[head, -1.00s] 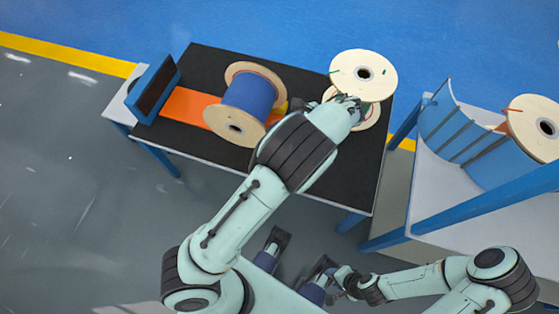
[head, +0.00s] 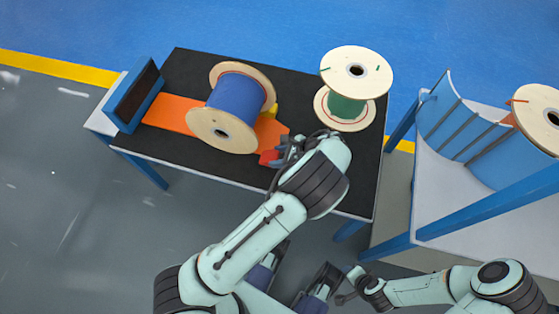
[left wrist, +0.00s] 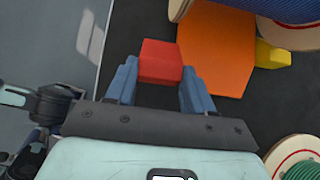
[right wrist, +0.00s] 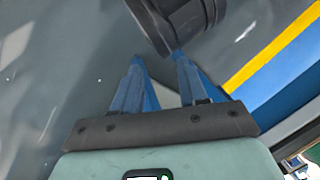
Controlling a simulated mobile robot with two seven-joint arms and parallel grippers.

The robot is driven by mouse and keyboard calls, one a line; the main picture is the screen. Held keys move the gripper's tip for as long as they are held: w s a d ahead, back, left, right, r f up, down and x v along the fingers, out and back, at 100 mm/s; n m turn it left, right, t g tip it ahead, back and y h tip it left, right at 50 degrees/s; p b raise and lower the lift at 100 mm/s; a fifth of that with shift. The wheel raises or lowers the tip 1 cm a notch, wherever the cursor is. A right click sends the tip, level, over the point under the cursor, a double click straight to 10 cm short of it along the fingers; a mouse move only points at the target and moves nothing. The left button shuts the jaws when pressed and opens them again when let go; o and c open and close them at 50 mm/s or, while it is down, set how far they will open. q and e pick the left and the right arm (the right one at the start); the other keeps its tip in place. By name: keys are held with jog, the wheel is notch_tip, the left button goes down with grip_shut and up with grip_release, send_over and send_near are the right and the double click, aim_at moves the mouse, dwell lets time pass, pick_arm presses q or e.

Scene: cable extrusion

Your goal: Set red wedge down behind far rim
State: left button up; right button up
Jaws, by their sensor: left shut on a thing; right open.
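In the left wrist view the red wedge (left wrist: 160,62) sits between both fingertips, beside the orange ramp (left wrist: 215,50). The blue cable spool (head: 236,103) lies on the orange ramp (head: 175,112); its near rim (head: 215,132) and far rim (head: 258,76) are wooden. A yellow wedge (head: 274,110) is at the far rim's right side. My right gripper (right wrist: 160,85) is open and empty, low in front of the table.
A green cable spool (head: 346,106) stands upright at the table's back right, its pale top flange (head: 355,70) overhanging. A blue box-like frame (head: 135,95) stands at the table's left end. A second table (head: 420,195) with a blue curved rack is at right. The black tabletop (head: 190,165) is clear in front.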

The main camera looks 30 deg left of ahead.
pick_arm(q)
jog(key=shift+f+b, duration=0.45)
jog(key=shift+f, duration=1.35)
pick_arm(e)
jog(key=shift+w+d+f+t, duration=0.15)
jog(key=shift+w+d+f, duration=0.15)
jog(key=shift+w, duration=0.15)
jog(key=shift+w+d+f+t, duration=0.15)
jog(key=shift+w+f, duration=0.15)
jog(key=shift+w, duration=0.1)
pick_arm(q)
jog(key=shift+f, duration=0.15)
jog(key=o, duration=1.1)
jog(key=shift+c, duration=0.2)
jog(key=shift+r, duration=0.2)
jog(key=p+v, duration=0.2)
jog(key=v, duration=1)
pick_arm(e)
jog(key=shift+g, duration=0.5)
jog(key=s, duration=0.1)
jog(key=s+a+r, duration=0.1)
jog(key=s+r, duration=0.1)
jog(key=shift+s+a+r, duration=0.1)
jog(key=shift+a, duration=0.25)
